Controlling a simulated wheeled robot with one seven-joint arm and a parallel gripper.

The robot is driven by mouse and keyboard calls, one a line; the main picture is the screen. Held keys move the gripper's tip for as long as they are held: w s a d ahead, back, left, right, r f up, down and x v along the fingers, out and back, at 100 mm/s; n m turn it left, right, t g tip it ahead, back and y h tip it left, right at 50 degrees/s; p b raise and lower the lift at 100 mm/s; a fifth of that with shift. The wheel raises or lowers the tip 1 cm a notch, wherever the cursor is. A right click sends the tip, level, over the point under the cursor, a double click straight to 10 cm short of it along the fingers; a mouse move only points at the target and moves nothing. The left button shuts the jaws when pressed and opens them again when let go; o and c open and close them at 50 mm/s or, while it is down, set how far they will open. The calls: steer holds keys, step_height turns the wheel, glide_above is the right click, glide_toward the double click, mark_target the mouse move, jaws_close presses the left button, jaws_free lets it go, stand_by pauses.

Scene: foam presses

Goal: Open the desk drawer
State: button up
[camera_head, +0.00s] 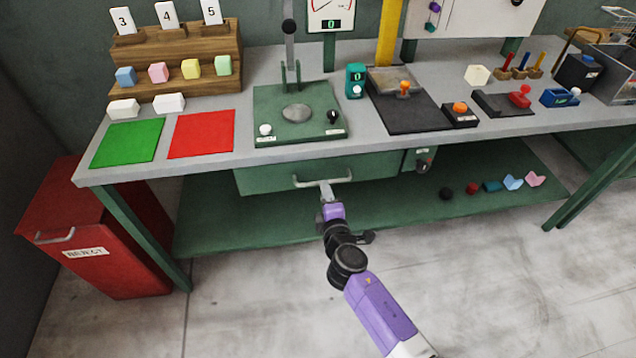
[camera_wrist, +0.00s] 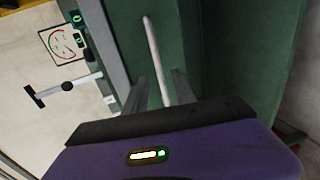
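The desk drawer (camera_head: 270,177) is a green front under the desk top, with no visible gap showing it pulled out. Its pale bar handle (camera_head: 305,184) runs across the front. My gripper (camera_head: 326,188) is at the handle, near its middle. In the wrist view the handle (camera_wrist: 152,45) runs down between the two fingers of my gripper (camera_wrist: 160,90). The fingers are apart, with space visible beside the bar. Whether either fingertip touches the bar is unclear.
The grey desk (camera_head: 215,150) carries a green press (camera_head: 275,100) above the drawer. A small control box (camera_head: 420,160) hangs right of the drawer. A lower green shelf (camera_head: 390,210) holds several small pieces. A red bin (camera_head: 75,205) stands left. The floor in front is clear.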

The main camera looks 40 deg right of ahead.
steer(key=x, duration=0.5)
steer(key=shift+w+d, duration=0.2)
steer(key=shift+d, duration=0.05)
steer(key=shift+c, duration=0.2)
jaws_close()
steer(key=shift+f, duration=0.1)
stand_by(1.0)
